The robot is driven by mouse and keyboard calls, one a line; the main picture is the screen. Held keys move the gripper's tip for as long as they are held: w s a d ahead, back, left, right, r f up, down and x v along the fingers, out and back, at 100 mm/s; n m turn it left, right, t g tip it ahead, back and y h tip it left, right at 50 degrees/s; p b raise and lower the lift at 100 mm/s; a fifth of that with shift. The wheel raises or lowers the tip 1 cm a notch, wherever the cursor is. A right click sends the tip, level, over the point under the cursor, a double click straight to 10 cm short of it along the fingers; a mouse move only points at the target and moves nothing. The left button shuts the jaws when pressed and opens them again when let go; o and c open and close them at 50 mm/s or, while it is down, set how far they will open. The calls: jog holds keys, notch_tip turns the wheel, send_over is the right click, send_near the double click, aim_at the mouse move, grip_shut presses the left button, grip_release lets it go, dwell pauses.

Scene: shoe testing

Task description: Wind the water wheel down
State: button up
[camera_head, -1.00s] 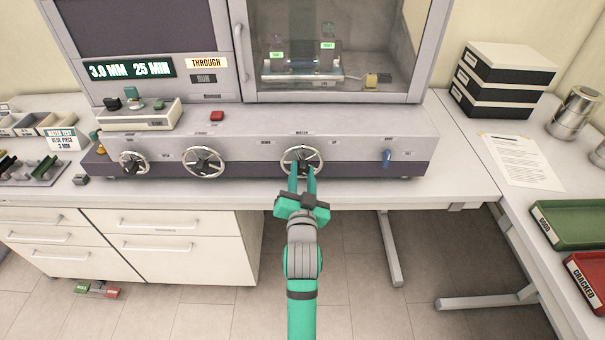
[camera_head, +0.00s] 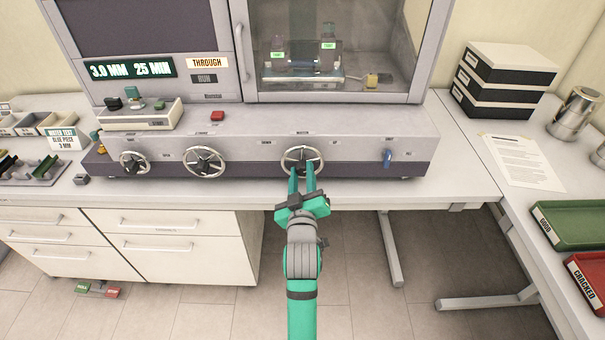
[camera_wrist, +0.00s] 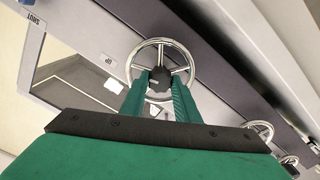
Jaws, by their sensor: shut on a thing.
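The water wheel (camera_head: 302,151) is a chrome hand wheel with spokes and a dark hub, on the front of the grey machine, with small labels above it. My gripper (camera_head: 303,171) reaches it from the front, its two green fingers at the hub. In the wrist view the same wheel (camera_wrist: 188,58) shows with my gripper (camera_wrist: 159,88) shut on its dark hub knob. The view is strongly tilted there. The fingers cover part of the lower rim and spokes.
Two more hand wheels (camera_head: 204,162) (camera_head: 133,162) sit to the left. Above is the glass-fronted chamber (camera_head: 335,50). A display (camera_head: 131,69) reads 3.0 MM 25 MIN, beside a lit THROUGH sign (camera_head: 207,62). The bench edge lies below the wheels.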

jog(key=shift+n, duration=1.1)
jog(key=o, duration=1)
jog(key=shift+o, duration=0.2)
jog(key=shift+s, duration=0.15)
jog(key=s, duration=1)
jog(key=shift+s, duration=0.25)
